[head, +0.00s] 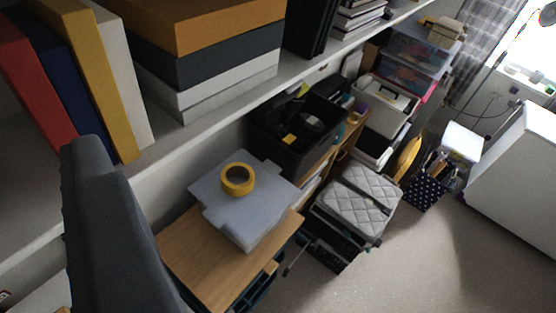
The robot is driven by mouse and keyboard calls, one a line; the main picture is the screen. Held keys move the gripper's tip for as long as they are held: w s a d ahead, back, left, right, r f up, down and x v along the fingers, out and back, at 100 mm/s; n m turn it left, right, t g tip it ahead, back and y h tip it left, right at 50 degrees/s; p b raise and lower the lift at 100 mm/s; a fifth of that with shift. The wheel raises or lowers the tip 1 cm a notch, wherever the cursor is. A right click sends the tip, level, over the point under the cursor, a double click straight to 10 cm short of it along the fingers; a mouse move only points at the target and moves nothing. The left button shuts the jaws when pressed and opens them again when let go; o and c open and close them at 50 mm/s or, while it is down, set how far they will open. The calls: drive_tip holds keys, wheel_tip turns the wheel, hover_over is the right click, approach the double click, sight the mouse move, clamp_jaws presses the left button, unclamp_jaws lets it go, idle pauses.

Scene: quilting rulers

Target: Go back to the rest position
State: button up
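A dark grey part that looks like my gripper (100,225) rises from the bottom edge at the left of the head view. Its rounded top ends just in front of the shelf with upright books. I cannot make out two separate fingertips, so I cannot tell whether it is open or shut. No held thing shows at it. A yellow tape roll (238,179) lies flat on a light grey flat case (257,226), which rests on a wooden cabinet top (198,262), apart from my gripper.
A white shelf (215,121) with upright books (80,70) and stacked boxes (190,60) runs across the upper left. A black open case (300,125), a quilted cushion (355,203) and a polka-dot bag (425,190) stand further right. Carpet (430,265) is clear at lower right.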

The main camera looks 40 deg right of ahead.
drive_tip(key=shift+s+d, duration=0.1)
wheel_tip(320, 180, down, 7)
drive_tip(key=b, duration=0.7)
drive_tip(key=shift+f, duration=0.15)
idle(0.6)
